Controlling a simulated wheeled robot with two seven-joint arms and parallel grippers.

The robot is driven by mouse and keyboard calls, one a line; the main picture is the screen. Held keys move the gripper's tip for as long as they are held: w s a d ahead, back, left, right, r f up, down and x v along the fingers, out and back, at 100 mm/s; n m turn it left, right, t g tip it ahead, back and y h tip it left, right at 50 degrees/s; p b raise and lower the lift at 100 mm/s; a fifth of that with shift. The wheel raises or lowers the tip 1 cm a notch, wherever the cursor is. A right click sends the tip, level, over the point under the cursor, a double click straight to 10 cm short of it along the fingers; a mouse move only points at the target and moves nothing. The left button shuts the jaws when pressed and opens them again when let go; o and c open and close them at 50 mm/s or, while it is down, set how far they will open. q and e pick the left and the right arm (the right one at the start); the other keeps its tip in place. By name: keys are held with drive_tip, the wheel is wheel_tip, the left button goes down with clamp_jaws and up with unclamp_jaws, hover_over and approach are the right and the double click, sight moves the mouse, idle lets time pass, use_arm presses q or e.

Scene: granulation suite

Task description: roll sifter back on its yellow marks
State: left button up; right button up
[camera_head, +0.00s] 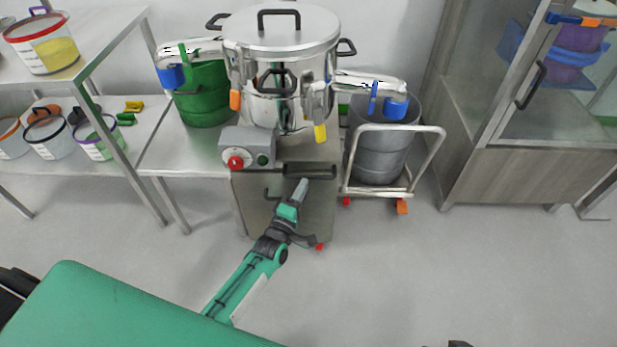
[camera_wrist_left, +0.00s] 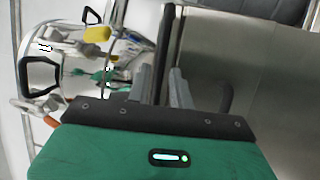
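The sifter (camera_head: 281,75) is a shiny steel drum with a flat lid, on a grey cart-like base (camera_head: 320,212). A black push handle (camera_head: 310,170) runs across the base's near side; it shows as a dark bar in the left wrist view (camera_wrist_left: 166,40). My left gripper (camera_head: 302,184) is at the handle's lower edge. In the left wrist view the fingers (camera_wrist_left: 160,80) are apart, with the bar lined up in the gap; no firm grip shows. I see no yellow floor marks. My right gripper is not in view.
A control box with a red button (camera_head: 236,161) is beside the handle. A green bin (camera_head: 203,95) stands left on a steel table (camera_head: 165,150). A grey bin (camera_head: 380,150) on a trolley (camera_head: 435,150) stands close right. A cabinet (camera_head: 530,170) is farther right. The front floor is clear.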

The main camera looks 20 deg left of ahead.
sight(308, 177)
use_arm(q)
drive_tip(key=shift+x, duration=2.45)
clamp_jaws()
